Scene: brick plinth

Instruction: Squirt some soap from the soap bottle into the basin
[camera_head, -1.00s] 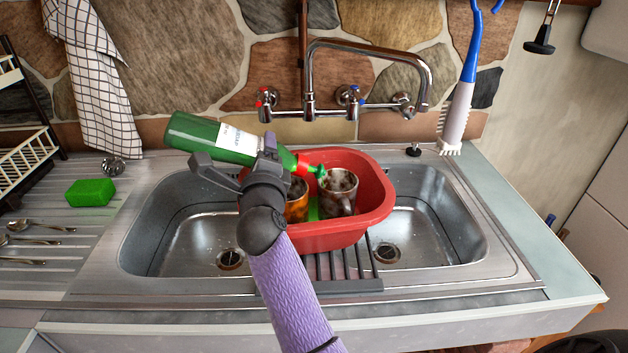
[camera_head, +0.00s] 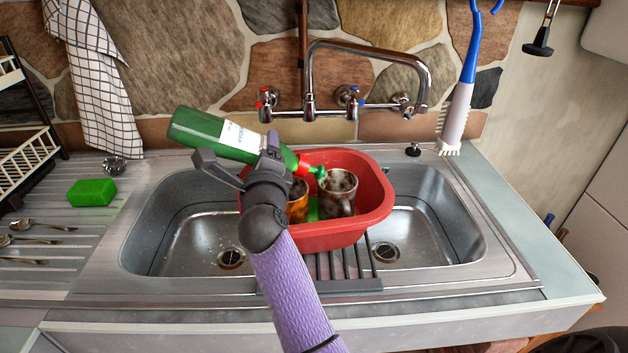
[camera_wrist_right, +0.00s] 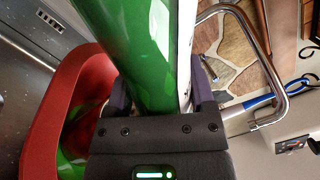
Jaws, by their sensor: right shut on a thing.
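The green soap bottle (camera_head: 205,133) with a white label and a red-and-green cap is held tilted, its cap end lower and to the right. My right gripper (camera_head: 268,158) is shut on the bottle, which also fills the middle of the right wrist view (camera_wrist_right: 130,50). The nozzle (camera_head: 318,172) is over the red basin (camera_head: 375,200), close to a dirty mug (camera_head: 338,190). An orange mug (camera_head: 298,205) in the basin is partly hidden by my right gripper. Some green shows on the basin floor between the mugs. My left gripper is not in view.
The basin sits on the divider between two empty sinks (camera_head: 185,225), (camera_head: 430,215). A chrome faucet (camera_head: 370,45) stands behind it. A green sponge (camera_head: 92,192) and several spoons (camera_head: 35,240) lie on the left drainboard. A blue-and-white brush (camera_head: 460,105) hangs at the right.

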